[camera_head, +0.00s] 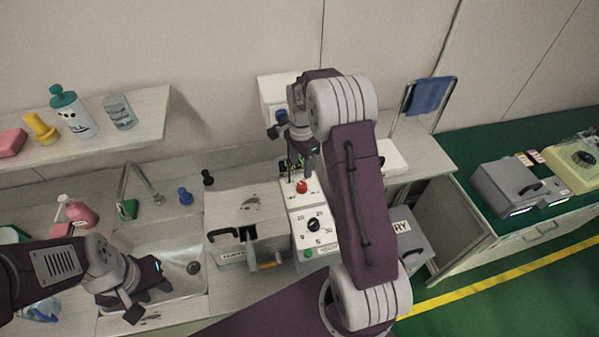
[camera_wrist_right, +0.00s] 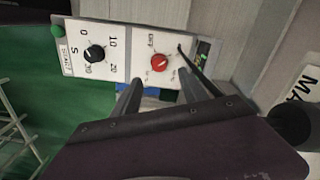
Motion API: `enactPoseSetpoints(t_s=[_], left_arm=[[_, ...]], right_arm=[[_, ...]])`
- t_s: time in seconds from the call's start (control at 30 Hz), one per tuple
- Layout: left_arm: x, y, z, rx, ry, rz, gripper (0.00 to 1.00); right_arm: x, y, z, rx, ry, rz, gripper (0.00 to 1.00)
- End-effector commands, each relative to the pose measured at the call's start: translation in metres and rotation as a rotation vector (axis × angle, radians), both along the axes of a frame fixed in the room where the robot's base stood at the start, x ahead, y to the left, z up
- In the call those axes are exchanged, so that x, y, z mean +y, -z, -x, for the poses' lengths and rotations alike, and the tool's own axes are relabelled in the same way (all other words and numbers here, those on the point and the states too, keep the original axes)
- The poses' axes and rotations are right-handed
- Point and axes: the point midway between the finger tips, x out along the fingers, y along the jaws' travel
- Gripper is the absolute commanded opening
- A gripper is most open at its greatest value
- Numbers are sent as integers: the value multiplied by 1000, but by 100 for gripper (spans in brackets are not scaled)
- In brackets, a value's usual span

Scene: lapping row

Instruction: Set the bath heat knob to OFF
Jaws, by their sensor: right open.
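The red knob (camera_head: 302,187) sits on the upper part of a white control panel (camera_head: 327,236), with a black numbered knob (camera_head: 314,225) and a green button (camera_head: 308,253) below it. The right wrist view shows the red knob (camera_wrist_right: 160,61) with small markings around it, too small to read surely. Its pale mark's setting I cannot tell. My right gripper (camera_head: 297,168) is open just above the red knob. Its fingers (camera_wrist_right: 161,82) reach towards the knob in the wrist view, apart from each other and not closed on it. My left gripper (camera_head: 143,300) hangs over the sink, its opening unclear.
A lidded bath box (camera_head: 235,205) with a black handle stands left of the panel. A sink (camera_head: 190,255) with a tap is further left. A grey box labelled DRY (camera_head: 415,240) is partly hidden behind my right arm. Bottles stand on the shelf (camera_head: 150,110).

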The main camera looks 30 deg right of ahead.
Motion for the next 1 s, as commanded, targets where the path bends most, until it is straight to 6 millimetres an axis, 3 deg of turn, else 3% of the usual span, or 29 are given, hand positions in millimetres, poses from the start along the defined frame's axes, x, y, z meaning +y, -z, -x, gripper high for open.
enactPoseSetpoints(t_s=[0.23,0.5,0.63,0.97,1.0], left_arm=[[0,-5,0,0,0,0,36],[0,-20,0,0,0,0,36],[0,-24,0,0,0,0,36],[0,-24,0,0,0,0,36],[0,-24,0,0,0,0,36]], right_arm=[[0,11,1,4,1,-1,51],[0,65,2,5,1,-1,51],[0,82,1,1,1,-1,51],[-1,90,0,-2,1,1,51],[-1,90,0,-2,1,0,40]])
